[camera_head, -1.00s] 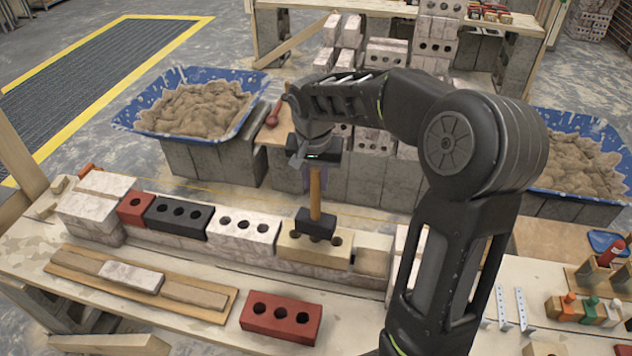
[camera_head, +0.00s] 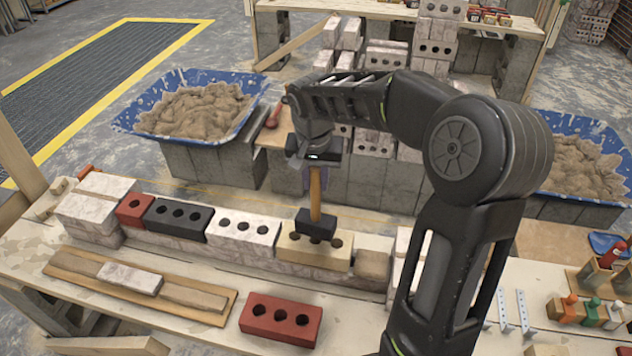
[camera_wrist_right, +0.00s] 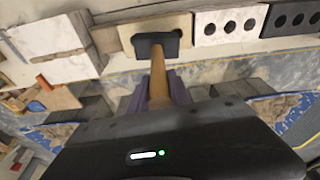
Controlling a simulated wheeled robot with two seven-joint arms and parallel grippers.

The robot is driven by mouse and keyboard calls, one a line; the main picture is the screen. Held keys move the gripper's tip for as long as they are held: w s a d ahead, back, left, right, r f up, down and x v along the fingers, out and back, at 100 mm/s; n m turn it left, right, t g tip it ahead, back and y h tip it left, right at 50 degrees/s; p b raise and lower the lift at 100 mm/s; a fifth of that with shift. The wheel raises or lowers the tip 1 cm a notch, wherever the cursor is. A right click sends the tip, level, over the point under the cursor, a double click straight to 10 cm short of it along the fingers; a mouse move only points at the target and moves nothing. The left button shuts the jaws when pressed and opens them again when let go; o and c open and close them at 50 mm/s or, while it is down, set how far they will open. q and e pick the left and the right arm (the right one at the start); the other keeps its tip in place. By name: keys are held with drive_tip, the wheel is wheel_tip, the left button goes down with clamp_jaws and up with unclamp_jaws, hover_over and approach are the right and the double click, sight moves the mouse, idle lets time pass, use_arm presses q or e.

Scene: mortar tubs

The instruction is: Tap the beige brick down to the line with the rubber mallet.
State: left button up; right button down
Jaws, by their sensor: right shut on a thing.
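The beige brick (camera_head: 314,251) lies in the course on the bench, between a white three-hole brick (camera_head: 243,232) on its left and a plain block (camera_head: 373,263) on its right. My right gripper (camera_head: 316,160) is shut on the wooden handle of the rubber mallet (camera_head: 316,224), handle upright and black head down. The head is at the beige brick's top and covers part of its holes; I cannot tell whether it touches. In the right wrist view the mallet head (camera_wrist_right: 158,46) overlaps the beige brick (camera_wrist_right: 178,24). My left gripper is not in view.
Black (camera_head: 178,217) and red (camera_head: 135,210) bricks continue the course leftward. A loose red brick (camera_head: 281,319) and a board with a pale piece (camera_head: 131,278) lie in front. Blue mortar tubs (camera_head: 247,104) stand behind. Tools and clamps sit at the right.

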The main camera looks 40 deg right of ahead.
sight(316, 194)
wheel_tip(316, 194, down, 4)
drive_tip(key=b, duration=0.4)
drive_tip(key=shift+f, duration=0.2)
wheel_tip(316, 194, up, 5)
drive_tip(key=p, duration=0.3)
drive_tip(key=shift+p, duration=0.4)
drive_tip(key=shift+f, duration=0.15)
